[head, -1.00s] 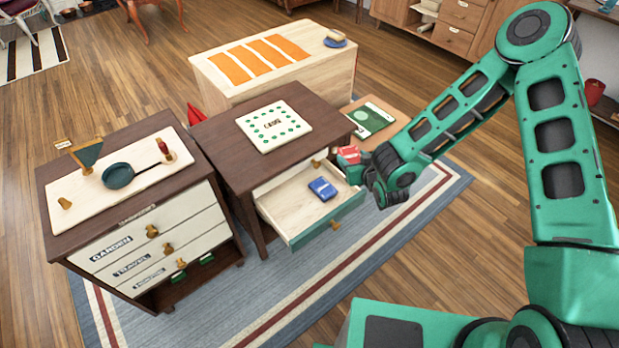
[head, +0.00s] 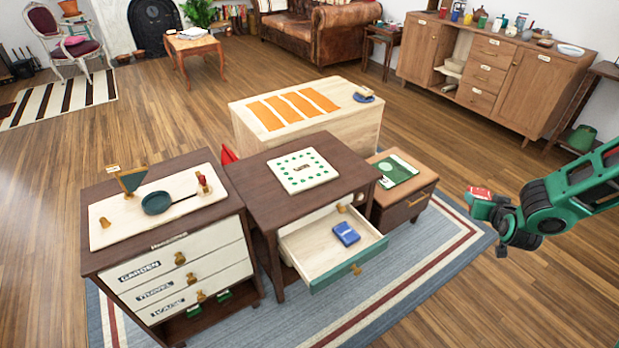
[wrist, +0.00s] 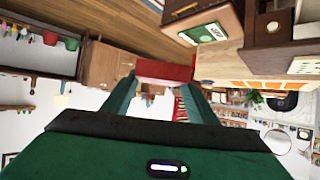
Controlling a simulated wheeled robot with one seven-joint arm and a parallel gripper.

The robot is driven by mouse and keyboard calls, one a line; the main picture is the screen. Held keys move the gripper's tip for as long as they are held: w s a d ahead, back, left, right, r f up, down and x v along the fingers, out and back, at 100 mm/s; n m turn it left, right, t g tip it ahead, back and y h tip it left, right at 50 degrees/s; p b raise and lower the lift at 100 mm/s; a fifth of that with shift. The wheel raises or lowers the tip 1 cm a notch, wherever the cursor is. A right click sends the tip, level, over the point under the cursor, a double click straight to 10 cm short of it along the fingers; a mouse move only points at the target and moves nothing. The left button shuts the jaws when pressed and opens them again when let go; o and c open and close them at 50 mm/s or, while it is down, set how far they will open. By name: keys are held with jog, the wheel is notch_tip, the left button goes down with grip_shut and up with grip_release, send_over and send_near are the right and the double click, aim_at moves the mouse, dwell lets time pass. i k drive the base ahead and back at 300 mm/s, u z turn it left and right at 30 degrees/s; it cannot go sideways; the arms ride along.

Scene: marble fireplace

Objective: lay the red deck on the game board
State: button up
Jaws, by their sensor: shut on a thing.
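The red deck (head: 481,193) is held in my gripper (head: 487,203), out to the right of the furniture and above the floor in the head view. In the wrist view the red deck (wrist: 164,71) sits between the two green fingers of my gripper (wrist: 163,84), which are shut on it. The game board (head: 302,171), a white square with green marks around a dark centre label, lies flat on the dark brown table (head: 262,202). The deck is well apart from the board, to its right.
An open drawer (head: 311,268) below the board holds a blue deck (head: 346,233). A low side table (head: 419,203) with a green and white booklet (head: 393,170) stands between board and gripper. A drawer cabinet (head: 95,258) with a pan stands left. Wooden floor is free at right.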

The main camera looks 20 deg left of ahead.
aim_at(300, 173)
jog(key=k, duration=0.35)
jog(key=u, duration=0.45)
jog(key=i, duration=1.5)
jog(key=z, duration=0.5)
